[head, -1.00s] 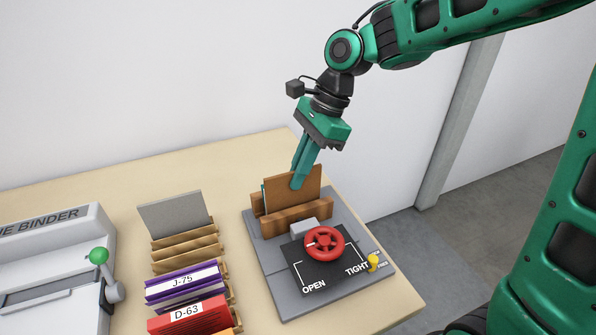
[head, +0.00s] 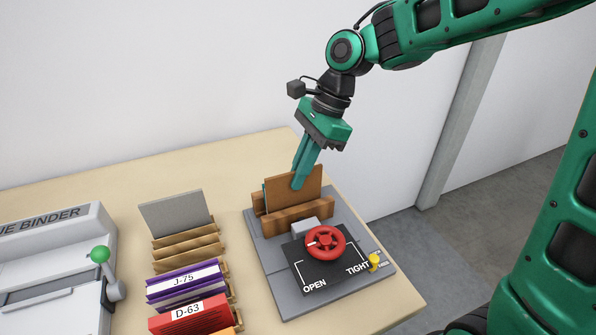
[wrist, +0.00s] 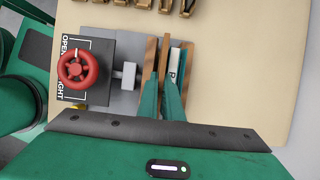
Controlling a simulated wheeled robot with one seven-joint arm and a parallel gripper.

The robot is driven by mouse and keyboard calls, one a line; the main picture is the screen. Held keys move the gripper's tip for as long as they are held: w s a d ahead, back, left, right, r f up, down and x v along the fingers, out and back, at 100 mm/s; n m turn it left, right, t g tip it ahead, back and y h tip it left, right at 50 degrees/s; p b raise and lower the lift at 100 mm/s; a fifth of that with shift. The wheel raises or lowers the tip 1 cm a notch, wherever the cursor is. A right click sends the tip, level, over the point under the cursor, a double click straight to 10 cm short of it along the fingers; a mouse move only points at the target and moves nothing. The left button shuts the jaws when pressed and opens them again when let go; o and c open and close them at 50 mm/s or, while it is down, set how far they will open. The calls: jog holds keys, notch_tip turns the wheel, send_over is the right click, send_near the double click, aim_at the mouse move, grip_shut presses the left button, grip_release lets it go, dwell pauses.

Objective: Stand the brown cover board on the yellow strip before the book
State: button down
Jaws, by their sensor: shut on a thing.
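The brown cover board (head: 284,189) stands upright in the press on the right of the table, between its wooden jaws. My gripper (head: 299,180) reaches down from above and is shut on the board's upper edge. In the wrist view the fingers (wrist: 161,105) straddle the board between the two wooden jaws. A book with a pale edge and a dark letter (wrist: 175,64) stands right beside the board, towards the far jaw. The front wooden jaw (head: 297,214) hides the board's foot. I cannot see the yellow strip, nor whether the board touches it.
The press has a red handwheel (head: 325,242) on a black plate marked OPEN and TIGHT, and a yellow knob (head: 375,261). A rack left of it holds a grey board (head: 174,213), purple J-75 (head: 184,283) and red D-63 (head: 188,313). A binder machine (head: 52,240) stands at far left.

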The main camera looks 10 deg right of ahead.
jog(key=shift+f, duration=0.3)
jog(key=c, duration=2.2)
grip_release()
jog(key=shift+v, duration=5.5)
